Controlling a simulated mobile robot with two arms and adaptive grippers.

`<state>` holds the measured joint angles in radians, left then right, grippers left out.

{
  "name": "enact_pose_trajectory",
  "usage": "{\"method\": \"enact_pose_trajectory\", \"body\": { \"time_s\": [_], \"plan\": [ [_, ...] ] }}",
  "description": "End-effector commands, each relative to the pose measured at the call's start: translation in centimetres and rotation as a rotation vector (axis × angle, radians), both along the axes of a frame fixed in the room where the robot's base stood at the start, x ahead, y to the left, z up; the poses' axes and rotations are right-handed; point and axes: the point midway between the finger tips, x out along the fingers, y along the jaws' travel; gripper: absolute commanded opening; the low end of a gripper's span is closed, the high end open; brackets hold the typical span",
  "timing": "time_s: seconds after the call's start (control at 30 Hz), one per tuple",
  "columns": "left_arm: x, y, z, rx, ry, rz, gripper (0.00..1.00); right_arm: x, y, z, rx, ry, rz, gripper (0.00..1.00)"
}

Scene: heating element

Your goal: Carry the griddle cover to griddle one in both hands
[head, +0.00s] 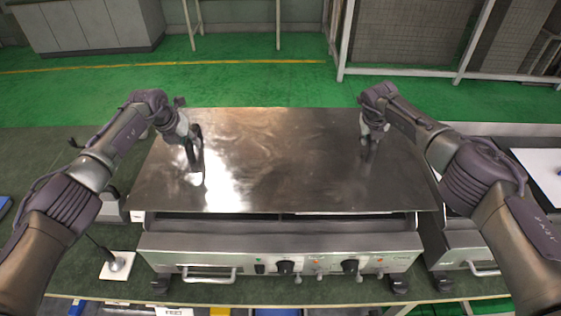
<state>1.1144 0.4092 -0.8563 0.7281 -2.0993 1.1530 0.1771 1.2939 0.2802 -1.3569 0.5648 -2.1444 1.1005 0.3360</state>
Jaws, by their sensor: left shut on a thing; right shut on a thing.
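The griddle cover (275,165) is a large, flat, shiny metal sheet in the middle of the head view. It lies over a griddle (285,243) whose front panel with knobs shows below the cover's near edge. A dark gap shows under that edge. My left gripper (195,165) is shut on a handle on the left part of the cover. My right gripper (369,150) is shut at the right part of the cover; the handle there is mostly hidden by the gripper. The griddle's cooking surface is hidden under the cover.
A second griddle (466,240) stands to the right, partly behind my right arm. A white board (543,170) lies at the far right. A small white plate with a stand (118,265) is on the dark green table (60,150) at left. Green floor is clear behind.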

Motion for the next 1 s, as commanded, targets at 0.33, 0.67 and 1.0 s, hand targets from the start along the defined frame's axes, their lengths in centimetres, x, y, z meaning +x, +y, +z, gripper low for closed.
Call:
{"method": "enact_pose_trajectory", "body": {
  "time_s": [0.33,0.67,1.0],
  "plan": [
    [0.2,0.0,-0.8,-0.001,-0.006,0.000,0.00,0.1,0.0,-0.8,0.000,-0.005,0.000,0.00],
    [0.2,0.0,-2.8,-0.002,-0.006,0.000,0.00,0.1,0.1,-2.9,0.001,-0.005,0.001,0.00],
    [0.0,0.1,-5.0,0.001,-0.001,0.001,0.27,0.0,0.0,-5.0,0.000,-0.001,0.000,0.27]
  ]
}}
